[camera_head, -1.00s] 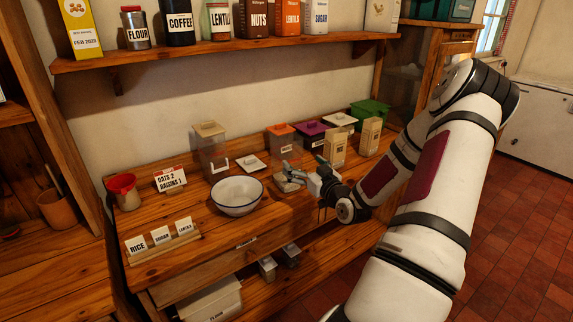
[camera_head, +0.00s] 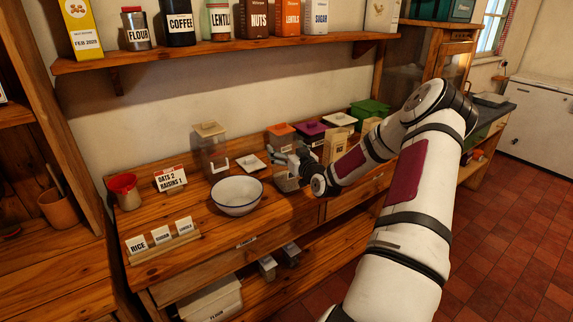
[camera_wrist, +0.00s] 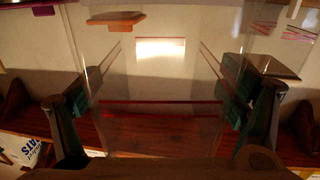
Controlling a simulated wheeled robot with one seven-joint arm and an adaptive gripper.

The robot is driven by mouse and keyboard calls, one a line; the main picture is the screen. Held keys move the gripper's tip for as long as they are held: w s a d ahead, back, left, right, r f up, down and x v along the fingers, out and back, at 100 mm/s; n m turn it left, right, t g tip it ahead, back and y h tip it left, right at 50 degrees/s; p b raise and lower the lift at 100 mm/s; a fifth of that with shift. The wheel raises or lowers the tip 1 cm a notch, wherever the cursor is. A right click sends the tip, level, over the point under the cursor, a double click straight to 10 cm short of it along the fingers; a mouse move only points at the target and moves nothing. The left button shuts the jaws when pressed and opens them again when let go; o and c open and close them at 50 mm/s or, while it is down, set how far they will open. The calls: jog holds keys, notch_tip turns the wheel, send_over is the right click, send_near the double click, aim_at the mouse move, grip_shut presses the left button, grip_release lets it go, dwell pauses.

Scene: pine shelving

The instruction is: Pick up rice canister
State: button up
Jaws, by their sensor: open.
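I cannot tell which vessel is the rice canister; "RICE" shows only on a small card (camera_head: 137,244) in a wooden holder. My gripper (camera_head: 284,156) is over the counter, right of the white bowl (camera_head: 237,194). In the wrist view my gripper (camera_wrist: 157,95) is open, with one dark finger at each side of a see-through box (camera_wrist: 150,82). No grip on it shows. A clear box (camera_head: 287,183) stands under my gripper in the head view, partly hidden by it. A clear canister with a tan lid (camera_head: 209,129) stands to the left.
Canisters with orange (camera_head: 280,130), purple (camera_head: 311,128) and white (camera_head: 340,119) lids stand behind my gripper, partly hidden by my arm. A loose white lid (camera_head: 252,161) lies near the bowl. The upper shelf (camera_head: 220,52) holds labelled tins.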

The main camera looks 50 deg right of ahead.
jog(key=c, duration=1.9)
jog(key=shift+r, duration=0.15)
